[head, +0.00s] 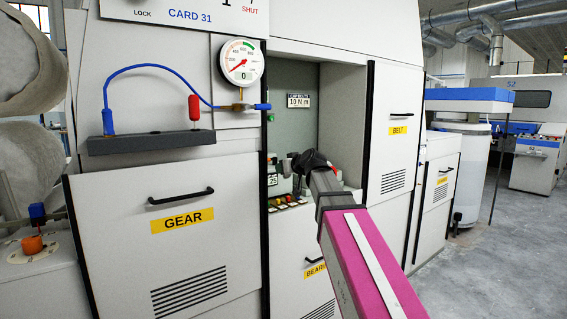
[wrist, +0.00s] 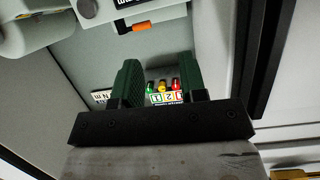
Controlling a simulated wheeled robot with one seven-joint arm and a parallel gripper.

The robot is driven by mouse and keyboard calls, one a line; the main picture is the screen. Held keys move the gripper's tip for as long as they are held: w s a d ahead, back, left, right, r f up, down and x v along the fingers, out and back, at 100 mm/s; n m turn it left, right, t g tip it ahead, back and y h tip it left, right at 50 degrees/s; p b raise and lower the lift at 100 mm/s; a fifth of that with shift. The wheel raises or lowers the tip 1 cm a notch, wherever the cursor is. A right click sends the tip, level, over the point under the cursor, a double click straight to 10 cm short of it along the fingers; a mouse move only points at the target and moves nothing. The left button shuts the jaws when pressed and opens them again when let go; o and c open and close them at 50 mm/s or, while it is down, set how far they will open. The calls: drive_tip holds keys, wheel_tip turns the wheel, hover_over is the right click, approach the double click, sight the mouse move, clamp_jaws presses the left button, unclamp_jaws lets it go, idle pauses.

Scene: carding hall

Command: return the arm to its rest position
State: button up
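My arm (head: 368,260), a grey and magenta link, reaches from the lower right of the head view into the open recess of the card machine. In the head view its dark wrist end is in front of the recess and my gripper is mostly hidden there. In the wrist view my gripper (wrist: 161,72) shows two dark green fingers standing apart with nothing between them. Behind the gap are small red, yellow and green pieces and number labels on a panel.
The recess (head: 335,110) has side walls close to my arm. A GEAR door (head: 170,250) is left, a BELT door (head: 392,140) right, and a BEARING door (head: 310,290) below. A grey shelf (head: 150,142) with a blue hose juts out at left. Clear floor (head: 500,260) lies right.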

drive_tip(key=shift+f, duration=0.1)
drive_tip(key=s+d+f+m+g+h, duration=0.1)
drive_tip(key=s+d+f+g, duration=0.1)
drive_tip(key=f, duration=0.6)
drive_tip(key=s+d+f+m+g+h, duration=0.1)
drive_tip(key=f, duration=0.8)
drive_tip(key=s+d+f+m+g+h, duration=0.1)
drive_tip(key=s+d+f+g+h, duration=0.1)
drive_tip(key=s+f, duration=0.5)
drive_tip(key=s+d+f+m+g+h, duration=0.1)
drive_tip(key=s+d+f+g, duration=0.3)
drive_tip(key=f, duration=1)
drive_tip(key=s+d+f+m+g+h, duration=0.2)
drive_tip(key=s+d+f, duration=0.4)
drive_tip(key=s+f, duration=0.5)
drive_tip(key=shift+s+f+g+h, duration=0.25)
drive_tip(key=shift+g+h, duration=0.15)
drive_tip(key=shift+g, duration=0.1)
